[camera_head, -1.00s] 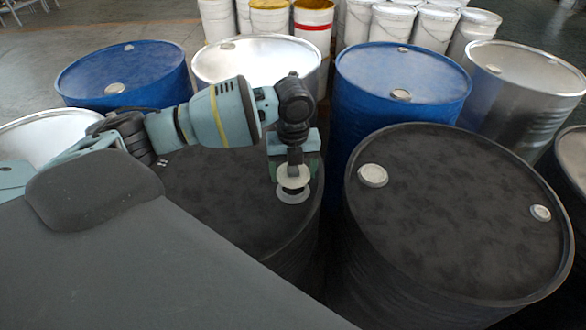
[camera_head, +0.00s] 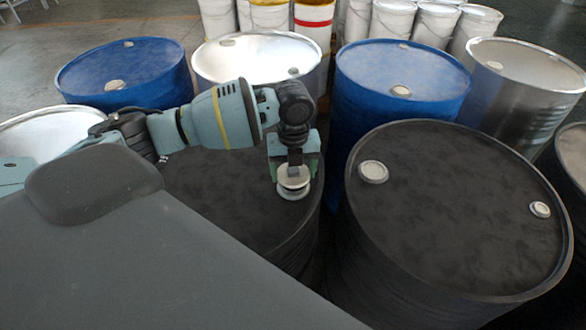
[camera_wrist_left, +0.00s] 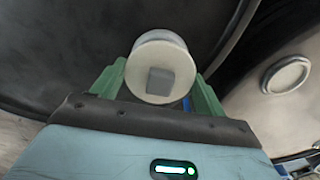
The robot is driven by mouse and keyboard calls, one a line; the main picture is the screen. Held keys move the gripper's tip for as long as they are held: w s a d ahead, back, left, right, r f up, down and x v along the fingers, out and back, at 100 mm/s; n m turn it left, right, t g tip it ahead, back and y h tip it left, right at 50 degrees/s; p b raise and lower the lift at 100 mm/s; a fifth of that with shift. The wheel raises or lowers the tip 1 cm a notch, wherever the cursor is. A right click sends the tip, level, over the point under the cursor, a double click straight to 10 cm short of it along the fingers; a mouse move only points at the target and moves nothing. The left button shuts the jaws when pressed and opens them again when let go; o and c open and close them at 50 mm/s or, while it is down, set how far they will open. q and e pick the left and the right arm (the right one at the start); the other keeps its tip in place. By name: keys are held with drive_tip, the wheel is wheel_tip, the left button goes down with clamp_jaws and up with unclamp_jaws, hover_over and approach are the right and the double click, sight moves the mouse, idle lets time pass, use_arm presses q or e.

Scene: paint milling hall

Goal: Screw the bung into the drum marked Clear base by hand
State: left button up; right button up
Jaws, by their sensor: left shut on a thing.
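My left gripper (camera_head: 293,168) is shut on a pale round bung (camera_head: 293,183). It holds the bung over the bung hole rim (camera_head: 293,194) near the right edge of a black drum top (camera_head: 225,190). The bung is very close to the rim; I cannot tell whether it touches or sits in the hole. In the left wrist view the bung (camera_wrist_left: 158,55) is a cream disc with a grey square boss, between green fingers (camera_wrist_left: 158,85). No "Clear base" marking can be read. My right gripper is not in view.
A second black drum (camera_head: 460,220) stands close on the right, with two closed bungs. Blue drums (camera_head: 400,70) (camera_head: 125,70) and a silver-white drum (camera_head: 258,58) stand behind. White pails (camera_head: 395,20) line the back. Gaps between drums are narrow.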

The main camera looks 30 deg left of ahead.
use_arm(q)
drive_tip(key=shift+f, duration=1.1)
idle(0.4)
drive_tip(key=o, duration=1.1)
drive_tip(key=shift+c, duration=0.2)
drive_tip(key=shift+s, duration=0.1)
drive_tip(key=shift+d+r, duration=0.1)
drive_tip(key=shift+r, duration=0.05)
drive_tip(key=shift+r, duration=0.25)
wheel_tip(320, 180, up, 6)
drive_tip(key=shift+r, duration=0.1)
drive_tip(key=shift+a+r, duration=0.25)
drive_tip(key=shift+r, duration=0.2)
drive_tip(key=shift+s+f, duration=0.1)
drive_tip(key=shift+s, duration=0.05)
